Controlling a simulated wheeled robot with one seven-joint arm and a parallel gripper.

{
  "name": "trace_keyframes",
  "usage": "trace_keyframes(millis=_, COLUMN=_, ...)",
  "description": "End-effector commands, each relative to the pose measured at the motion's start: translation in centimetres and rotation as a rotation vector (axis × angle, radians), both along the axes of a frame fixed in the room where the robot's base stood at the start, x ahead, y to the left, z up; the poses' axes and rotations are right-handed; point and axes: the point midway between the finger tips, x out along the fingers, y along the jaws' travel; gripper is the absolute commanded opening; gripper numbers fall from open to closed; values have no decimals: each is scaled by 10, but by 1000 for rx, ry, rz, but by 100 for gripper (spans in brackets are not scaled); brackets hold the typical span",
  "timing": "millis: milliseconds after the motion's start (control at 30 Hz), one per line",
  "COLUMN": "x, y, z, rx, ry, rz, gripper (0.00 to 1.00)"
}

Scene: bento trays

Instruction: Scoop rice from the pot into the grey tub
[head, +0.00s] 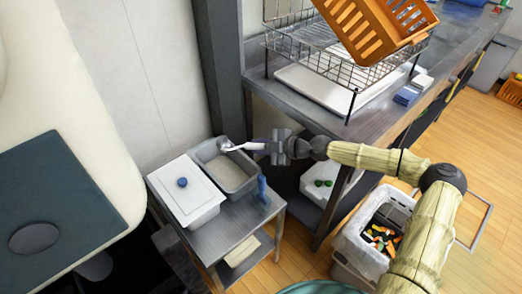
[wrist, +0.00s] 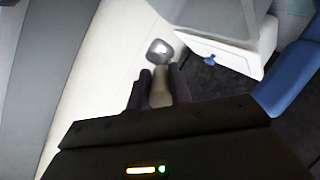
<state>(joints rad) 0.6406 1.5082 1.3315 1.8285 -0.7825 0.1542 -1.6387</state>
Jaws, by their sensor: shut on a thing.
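My gripper (head: 268,147) is shut on the handle of a scoop (head: 229,147) with a pale, shiny head, held out to the left. In the wrist view my gripper's fingers (wrist: 157,92) close around the tan handle, and the scoop's metallic head (wrist: 160,50) points away from me. In the head view the scoop's head is over the back edge of the grey tub (head: 239,191); contact cannot be told. Pale greyish contents show in the tub. I cannot make out any rice in the scoop. No pot is clearly identifiable.
A white container (head: 203,214) with a blue-knobbed lid (head: 177,201) stands left of the tub on a small metal table (head: 233,232). A blue object (head: 263,190) is at the tub's right. A counter with a wire rack (head: 292,48) and a bin (head: 350,229) are right.

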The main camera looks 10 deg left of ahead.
Motion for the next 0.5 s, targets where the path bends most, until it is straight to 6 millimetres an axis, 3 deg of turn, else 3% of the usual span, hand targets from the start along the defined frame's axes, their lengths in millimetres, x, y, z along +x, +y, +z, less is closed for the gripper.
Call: trace_keyframes(millis=500, x=0, y=1, z=12, rx=-57, ry=6, rz=3, gripper=0)
